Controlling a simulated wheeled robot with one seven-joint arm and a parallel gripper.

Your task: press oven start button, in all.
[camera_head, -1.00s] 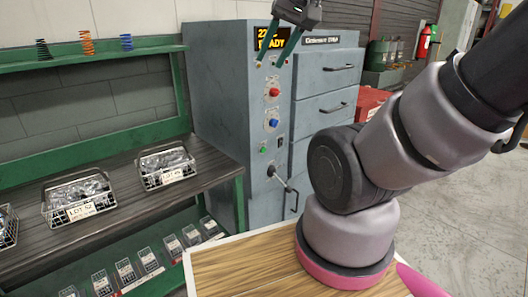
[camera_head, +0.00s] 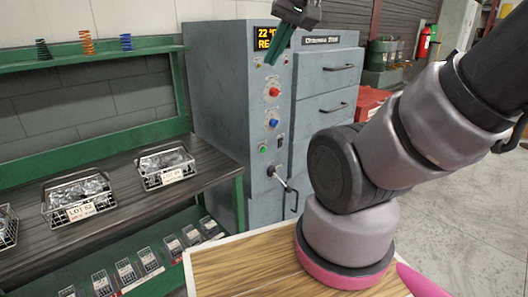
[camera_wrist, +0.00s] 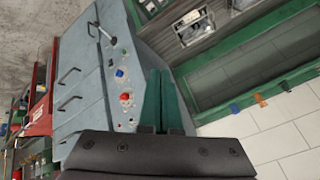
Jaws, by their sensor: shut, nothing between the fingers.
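The grey oven cabinet (camera_head: 218,95) stands behind the bench's right end. Its front panel has a lit display (camera_head: 263,38), a red button (camera_head: 274,92), a blue button (camera_head: 274,123) and a small green button (camera_head: 263,150). The button labels are too small to read. My gripper (camera_head: 270,62) is above the red button in the head view, its green fingers together and empty, partly covering the display. In the wrist view the shut fingers (camera_wrist: 159,72) point along the oven, beside the red button (camera_wrist: 125,97) and blue button (camera_wrist: 120,73). Contact with the panel cannot be told.
A lever with a dark knob (camera_head: 271,171) sticks out below the buttons. Drawers with handles (camera_head: 335,68) are to the right. Wire baskets (camera_head: 163,167) stand on the dark bench at left. A wooden tabletop (camera_head: 240,270) is in front.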

